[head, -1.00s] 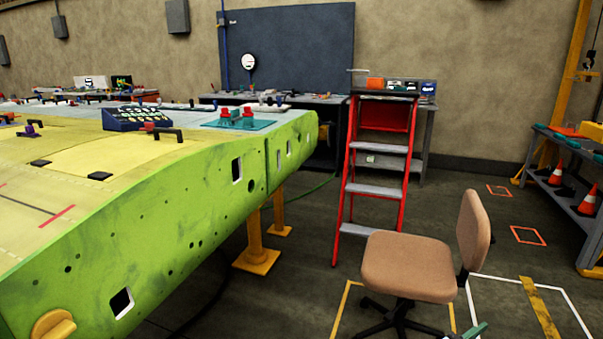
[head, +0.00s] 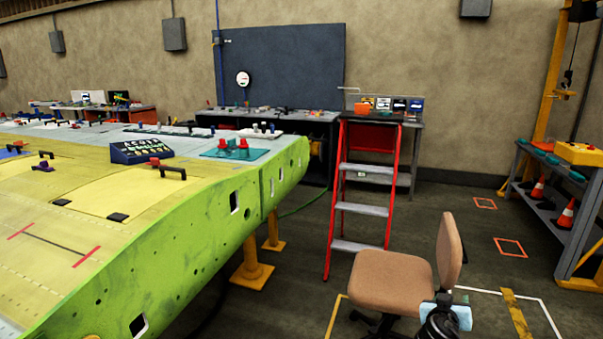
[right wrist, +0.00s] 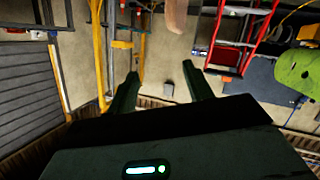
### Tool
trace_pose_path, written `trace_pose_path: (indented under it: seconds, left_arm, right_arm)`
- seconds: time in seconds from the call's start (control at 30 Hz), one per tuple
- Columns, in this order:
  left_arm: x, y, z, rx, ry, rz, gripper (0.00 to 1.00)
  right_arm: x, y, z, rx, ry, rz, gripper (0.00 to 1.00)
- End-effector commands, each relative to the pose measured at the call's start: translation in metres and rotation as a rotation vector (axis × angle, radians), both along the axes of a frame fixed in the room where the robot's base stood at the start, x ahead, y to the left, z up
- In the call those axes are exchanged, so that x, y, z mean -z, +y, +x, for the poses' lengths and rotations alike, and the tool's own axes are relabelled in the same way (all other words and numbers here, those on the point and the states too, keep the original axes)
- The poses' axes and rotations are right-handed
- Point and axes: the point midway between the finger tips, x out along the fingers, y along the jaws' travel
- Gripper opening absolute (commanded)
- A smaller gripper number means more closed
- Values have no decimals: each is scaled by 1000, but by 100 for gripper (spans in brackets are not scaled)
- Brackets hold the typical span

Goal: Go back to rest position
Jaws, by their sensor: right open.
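My right gripper (right wrist: 160,82) is open in the right wrist view, its two dark fingers apart with nothing between them. In the head view, part of my right arm shows at the bottom right, in front of the tan chair (head: 392,282); the fingers cannot be made out there. My left gripper is not in view. The green and yellow wing (head: 175,240) fills the left of the head view, and its green end shows at the right of the right wrist view (right wrist: 297,68).
A red stepladder (head: 335,215) stands beyond the chair. A grey shelf rack (head: 560,225) with orange cones is at the right. Yellow stands (head: 250,272) hold up the wing. Marked floor lies open between ladder and rack.

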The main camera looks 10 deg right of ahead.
Motion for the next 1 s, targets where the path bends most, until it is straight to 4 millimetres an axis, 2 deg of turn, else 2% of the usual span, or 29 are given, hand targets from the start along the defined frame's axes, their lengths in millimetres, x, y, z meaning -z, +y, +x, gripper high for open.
trace_pose_path:
  seconds: [0.13,0.3,0.63,0.7,0.87,1.0]
  left_arm:
    - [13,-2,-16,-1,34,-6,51]
    - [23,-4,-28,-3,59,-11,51]
    - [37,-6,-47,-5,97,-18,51]
    - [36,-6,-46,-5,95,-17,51]
    - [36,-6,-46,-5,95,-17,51]
    - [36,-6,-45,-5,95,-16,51]
  right_arm:
    - [16,39,28,-277,89,38,51]
    - [15,78,48,-516,88,30,51]
    - [-5,121,64,-768,-20,-41,51]
    - [19,132,46,-779,12,-18,51]
    - [60,155,9,-807,57,25,51]
    - [99,178,-34,-833,104,76,51]
